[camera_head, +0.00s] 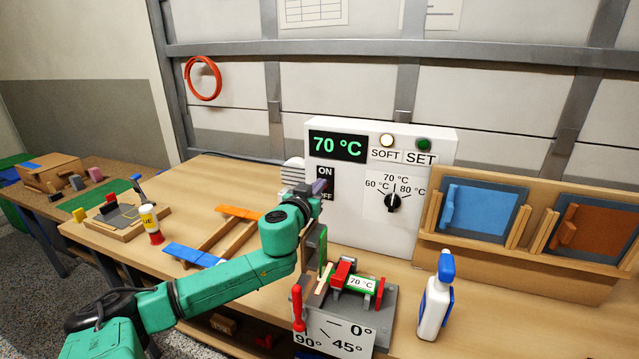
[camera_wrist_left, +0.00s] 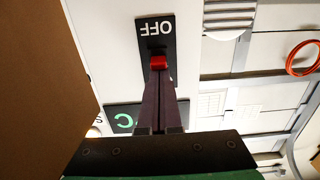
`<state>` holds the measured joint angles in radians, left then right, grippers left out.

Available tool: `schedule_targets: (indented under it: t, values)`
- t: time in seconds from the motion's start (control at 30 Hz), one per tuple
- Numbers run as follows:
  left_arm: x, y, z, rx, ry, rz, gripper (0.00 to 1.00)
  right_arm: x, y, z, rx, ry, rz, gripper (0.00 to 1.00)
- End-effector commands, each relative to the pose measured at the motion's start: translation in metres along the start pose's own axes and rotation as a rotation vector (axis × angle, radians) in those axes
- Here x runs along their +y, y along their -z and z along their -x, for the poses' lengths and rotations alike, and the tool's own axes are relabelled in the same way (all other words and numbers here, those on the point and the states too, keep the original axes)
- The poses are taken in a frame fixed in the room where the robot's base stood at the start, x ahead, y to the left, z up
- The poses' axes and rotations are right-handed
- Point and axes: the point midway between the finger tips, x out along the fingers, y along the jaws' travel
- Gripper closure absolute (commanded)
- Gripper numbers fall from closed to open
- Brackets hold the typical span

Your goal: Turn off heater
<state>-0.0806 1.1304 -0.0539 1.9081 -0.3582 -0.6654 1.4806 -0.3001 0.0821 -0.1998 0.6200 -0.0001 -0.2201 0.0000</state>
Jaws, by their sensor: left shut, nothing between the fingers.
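The white heater control box (camera_head: 350,235) stands at the back of the table, its display (camera_head: 338,146) reading 70 °C. Its black ON/OFF panel (camera_head: 326,172) is partly covered by my left gripper (camera_head: 320,187). In the left wrist view the panel appears upside down, with OFF (camera_wrist_left: 148,27) readable and ON hidden behind the fingers. A red switch (camera_wrist_left: 158,62) shows right at the fingertips of my left gripper (camera_wrist_left: 160,78), on the OFF side of them. The fingers are shut and empty; whether they touch the switch I cannot tell. My right gripper is out of view.
A knob (camera_head: 393,203) and SOFT and SET lights are on the box. A spray bottle (camera_head: 435,300) and a wooden rack (camera_head: 480,259) are at right, a glue bottle (camera_head: 151,225) at left.

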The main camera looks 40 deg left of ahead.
Motion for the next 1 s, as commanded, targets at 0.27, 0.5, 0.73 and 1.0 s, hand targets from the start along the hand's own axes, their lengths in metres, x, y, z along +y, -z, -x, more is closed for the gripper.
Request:
schedule_targets:
  t: [0.27,0.5,0.73,1.0]
  values:
    - [0.0,-0.006,0.002,0.0,0.0,-0.003,1.0,0.0,0.0,-0.004,0.0,0.0,0.0,1.0]
    - [0.001,-0.009,0.013,-0.002,-0.003,0.001,1.0,0.0,0.0,-0.008,0.0,0.0,0.0,1.0]
    - [0.0,-0.01,0.064,-0.003,-0.001,0.002,1.0,-0.001,-0.001,-0.016,0.001,0.001,0.0,1.0]
    - [-0.001,-0.001,0.127,-0.006,0.003,0.002,1.0,-0.003,0.0,-0.006,0.001,0.004,-0.002,1.0]
